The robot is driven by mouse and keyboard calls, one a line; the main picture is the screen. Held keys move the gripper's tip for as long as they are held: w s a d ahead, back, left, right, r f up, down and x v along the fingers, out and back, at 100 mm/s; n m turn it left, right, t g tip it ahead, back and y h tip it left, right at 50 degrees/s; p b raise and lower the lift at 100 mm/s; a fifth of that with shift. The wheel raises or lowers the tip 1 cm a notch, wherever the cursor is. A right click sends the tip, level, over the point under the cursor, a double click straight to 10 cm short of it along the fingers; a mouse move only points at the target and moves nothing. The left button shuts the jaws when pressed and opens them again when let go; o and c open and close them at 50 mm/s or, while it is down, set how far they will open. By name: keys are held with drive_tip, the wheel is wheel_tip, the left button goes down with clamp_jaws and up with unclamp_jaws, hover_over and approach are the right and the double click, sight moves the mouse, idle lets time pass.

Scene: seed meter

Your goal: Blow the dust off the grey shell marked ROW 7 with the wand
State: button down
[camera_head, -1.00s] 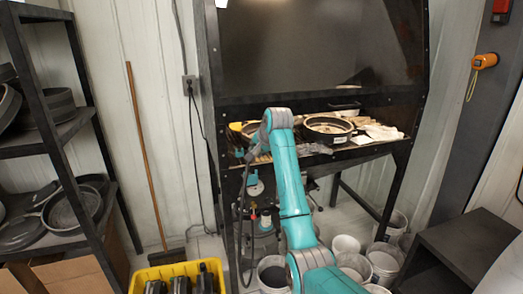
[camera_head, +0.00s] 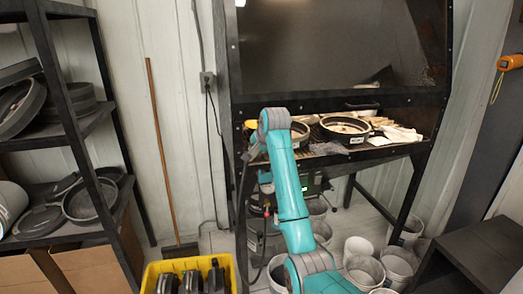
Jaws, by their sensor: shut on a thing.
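My gripper (camera_head: 254,151) is at the bench's left front, beyond my wrist and mostly hidden by it. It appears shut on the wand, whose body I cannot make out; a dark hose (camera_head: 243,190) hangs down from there. A round, dark-rimmed shell (camera_head: 345,126) lies on the bench, right of my arm, with a white label on its front too small to read. A second round shell (camera_head: 300,131) lies just left of it, partly hidden behind my arm. I cannot tell which is marked ROW 7, nor see dust clearly. My gripper is left of both shells.
The hooded bench (camera_head: 385,152) has a dark pane above it. Cloths or gloves (camera_head: 400,134) lie at its right. Several white buckets stand below. A yellow crate (camera_head: 152,272) stands at lower left, a broom (camera_head: 160,150) by the wall, a shelf (camera_head: 60,137) at left and a dark table (camera_head: 480,245) at right.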

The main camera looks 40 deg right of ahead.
drive_tip(key=shift+w+a, duration=0.2)
drive_tip(key=shift+a, duration=0.1)
drive_tip(key=shift+s+a+r, duration=0.15)
drive_tip(key=shift+s+a, duration=0.1)
drive_tip(key=shift+a, duration=0.3)
drive_tip(key=s+a+r, duration=0.3)
drive_tip(key=s+a, duration=0.4)
drive_tip(key=a, duration=0.5)
drive_tip(key=shift+s+a, duration=0.2)
drive_tip(key=shift+s, duration=0.05)
drive_tip(key=shift+w+r, duration=0.1)
drive_tip(key=shift+r, duration=0.1)
idle(0.3)
